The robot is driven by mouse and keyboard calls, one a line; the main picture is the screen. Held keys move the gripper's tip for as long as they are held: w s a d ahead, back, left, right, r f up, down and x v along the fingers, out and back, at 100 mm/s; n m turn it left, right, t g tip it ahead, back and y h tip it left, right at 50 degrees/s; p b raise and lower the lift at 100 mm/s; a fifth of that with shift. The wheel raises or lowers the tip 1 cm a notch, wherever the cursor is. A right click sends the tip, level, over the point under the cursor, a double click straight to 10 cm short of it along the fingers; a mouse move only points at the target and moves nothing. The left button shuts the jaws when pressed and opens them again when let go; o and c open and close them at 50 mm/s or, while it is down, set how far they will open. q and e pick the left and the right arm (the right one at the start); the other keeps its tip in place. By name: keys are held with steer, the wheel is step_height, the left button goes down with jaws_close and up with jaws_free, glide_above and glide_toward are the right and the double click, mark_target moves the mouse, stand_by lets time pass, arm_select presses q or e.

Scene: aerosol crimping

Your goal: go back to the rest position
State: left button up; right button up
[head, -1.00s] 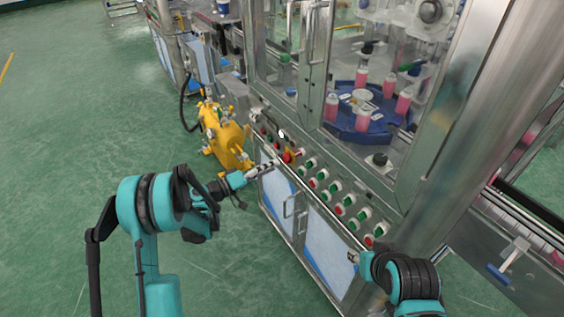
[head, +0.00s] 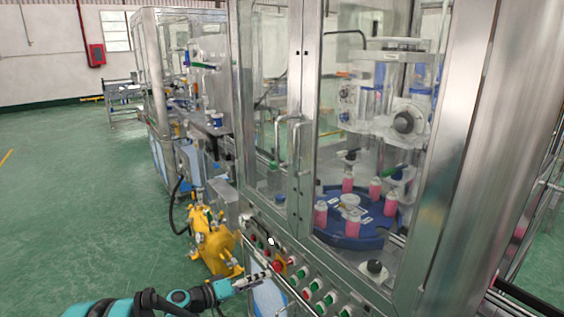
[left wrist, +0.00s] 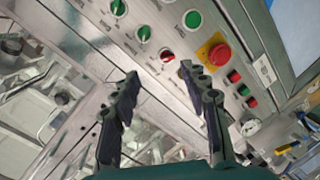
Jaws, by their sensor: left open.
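My left gripper (head: 256,279) is near the bottom of the head view, in front of the button panel of the machine. In the left wrist view my left gripper (left wrist: 161,73) has its two dark fingers spread apart, with nothing between them. The control panel (left wrist: 150,62) with green and red knobs lies beyond the fingertips. A red stop button on a yellow plate (left wrist: 217,52) is just past the right-hand finger. I cannot tell the exact gap to the panel. My right gripper is not in view.
The glass-walled machine (head: 300,110) fills the middle and right. Inside it, pink bottles stand on a blue turntable (head: 340,238). A yellow pump (head: 213,248) stands on the floor left of the panel. Open green floor (head: 75,190) lies to the left.

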arm_select(q)
steer(key=s+a+r+g+y, duration=0.1)
steer(key=s+r+y, duration=0.15)
steer(key=s, duration=0.55)
steer(key=s+r+g+y, duration=0.15)
steer(key=s+y, duration=0.25)
steer(key=s, duration=0.4)
steer(key=s+a+f+m+y, duration=0.1)
steer(key=s+a+y, duration=0.5)
steer(key=s, duration=0.9)
steer(key=a, duration=0.2)
steer(key=shift+a, duration=0.35)
steer(key=shift+t, duration=0.25)
